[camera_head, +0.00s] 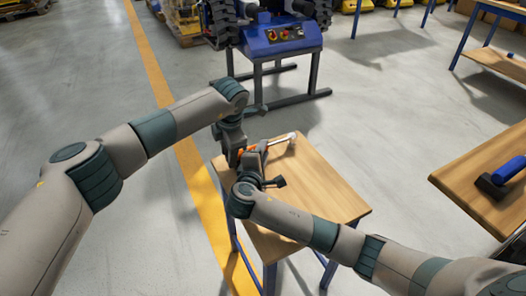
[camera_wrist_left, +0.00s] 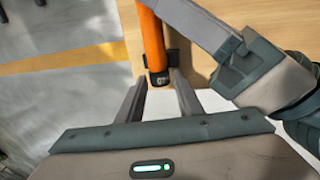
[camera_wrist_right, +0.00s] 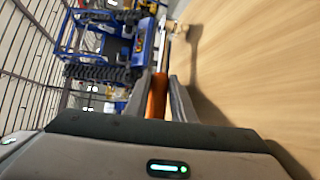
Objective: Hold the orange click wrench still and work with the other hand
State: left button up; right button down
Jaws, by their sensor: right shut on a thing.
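The orange click wrench (camera_head: 247,150) is over the small wooden table, with its silver head toward the back right. Its orange handle (camera_wrist_left: 151,38) and dark end cap show in the left wrist view. My right gripper (camera_head: 259,150) is shut on the orange handle, which shows between its fingers in the right wrist view (camera_wrist_right: 157,97). My left gripper (camera_head: 234,154) is beside it, at the handle's end. In the left wrist view its fingers (camera_wrist_left: 158,82) are apart, with the end cap between or just beyond their tips; I cannot tell whether they touch.
The small wooden table (camera_head: 325,195) is mostly bare at its right side. A second wooden table (camera_head: 465,180) at the right holds a blue-handled tool (camera_head: 508,170). A blue machine on a stand (camera_head: 285,40) is behind. A yellow floor line (camera_head: 195,170) runs at the left.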

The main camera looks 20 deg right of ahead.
pick_arm(q)
jog(key=shift+c, duration=0.4)
jog(key=c, duration=0.6)
jog(key=shift+w, duration=0.1)
jog(key=shift+w+g, duration=0.25)
jog(key=shift+g, duration=0.95)
jog(key=shift+a, duration=0.1)
jog(key=o, duration=0.7)
